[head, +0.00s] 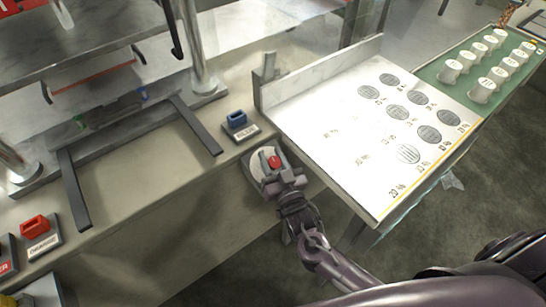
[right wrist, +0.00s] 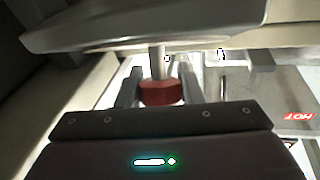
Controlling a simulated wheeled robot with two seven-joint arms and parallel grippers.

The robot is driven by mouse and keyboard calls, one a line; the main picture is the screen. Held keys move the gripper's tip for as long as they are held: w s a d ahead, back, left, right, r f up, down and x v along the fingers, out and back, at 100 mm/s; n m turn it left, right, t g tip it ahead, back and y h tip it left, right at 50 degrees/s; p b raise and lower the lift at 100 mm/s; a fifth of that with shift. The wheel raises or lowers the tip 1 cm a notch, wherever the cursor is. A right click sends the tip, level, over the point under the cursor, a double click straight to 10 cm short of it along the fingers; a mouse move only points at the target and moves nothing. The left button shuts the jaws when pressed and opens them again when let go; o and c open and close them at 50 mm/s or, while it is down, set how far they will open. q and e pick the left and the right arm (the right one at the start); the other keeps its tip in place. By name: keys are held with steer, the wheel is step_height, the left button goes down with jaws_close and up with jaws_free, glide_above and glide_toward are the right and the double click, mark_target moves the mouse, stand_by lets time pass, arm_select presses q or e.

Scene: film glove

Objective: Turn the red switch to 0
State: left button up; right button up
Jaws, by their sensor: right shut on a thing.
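The red switch (head: 274,161) is a small red knob on a pale round plate (head: 260,156) at the counter's front edge, in the middle of the head view. My right gripper (head: 273,167) reaches it from below in the picture and is shut on it, with its fingers on either side of the knob. In the right wrist view the red knob (right wrist: 160,92) sits between the two fingers, under a pale shaft. The gripper covers part of the plate, and I cannot read any switch position. My left gripper is not in view.
A blue switch (head: 237,118) stands on the counter just behind. Another red switch (head: 35,226) sits on a labelled base at far left. A white marked board (head: 335,170) with a raised rim lies to the right, close to my gripper. White cups (head: 484,90) stand on a green surface beyond.

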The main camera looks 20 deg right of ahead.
steer(key=shift+w+r+n+y, duration=0.1)
steer(key=shift+r+n+y, duration=0.05)
steer(key=shift+n+y, duration=0.4)
steer(key=o, duration=1)
steer(key=shift+w, duration=0.1)
steer(key=shift+c, duration=0.2)
steer(key=b+v, duration=0.1)
steer(key=v, duration=0.7)
steer(key=shift+w, duration=0.1)
